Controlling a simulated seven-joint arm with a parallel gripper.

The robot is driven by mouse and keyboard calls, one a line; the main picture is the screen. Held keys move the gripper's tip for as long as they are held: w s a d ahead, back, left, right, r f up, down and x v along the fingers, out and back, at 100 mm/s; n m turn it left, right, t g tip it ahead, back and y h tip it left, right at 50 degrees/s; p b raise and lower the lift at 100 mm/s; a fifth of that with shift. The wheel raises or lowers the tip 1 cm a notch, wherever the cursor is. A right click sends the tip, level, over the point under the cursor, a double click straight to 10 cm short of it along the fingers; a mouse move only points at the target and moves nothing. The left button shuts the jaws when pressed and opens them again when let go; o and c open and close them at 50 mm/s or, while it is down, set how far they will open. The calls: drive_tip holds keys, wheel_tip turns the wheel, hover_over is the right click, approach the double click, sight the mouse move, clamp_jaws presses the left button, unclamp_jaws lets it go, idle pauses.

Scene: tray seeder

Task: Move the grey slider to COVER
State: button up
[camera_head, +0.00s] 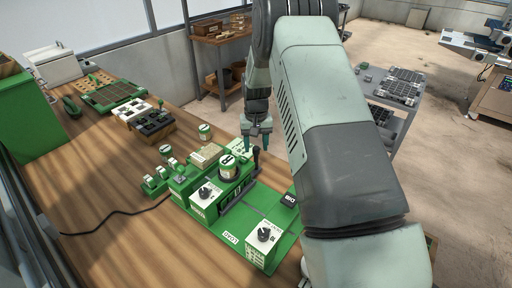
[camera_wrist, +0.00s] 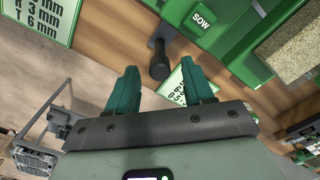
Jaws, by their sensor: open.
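The green seeder (camera_head: 222,232) stands on the wooden bench. A dark grey upright handle with a round knob (camera_head: 256,153) rises at its far end, near my gripper (camera_head: 257,148); it looks like the slider's handle. In the wrist view the handle (camera_wrist: 159,62) lies just beyond and between my two teal fingertips (camera_wrist: 158,80), with a gap on each side. My gripper is open and empty. I cannot read a COVER label in either view.
White boxes with black knobs (camera_head: 264,246) and a green-white tin (camera_head: 228,167) stand on the seeder. Smaller tins and trays line the bench to the left. A black cable (camera_head: 100,217) lies on the bench. A grey cart (camera_head: 392,105) stands behind my arm.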

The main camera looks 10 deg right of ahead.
drive_tip(key=shift+f, duration=0.8)
clamp_jaws()
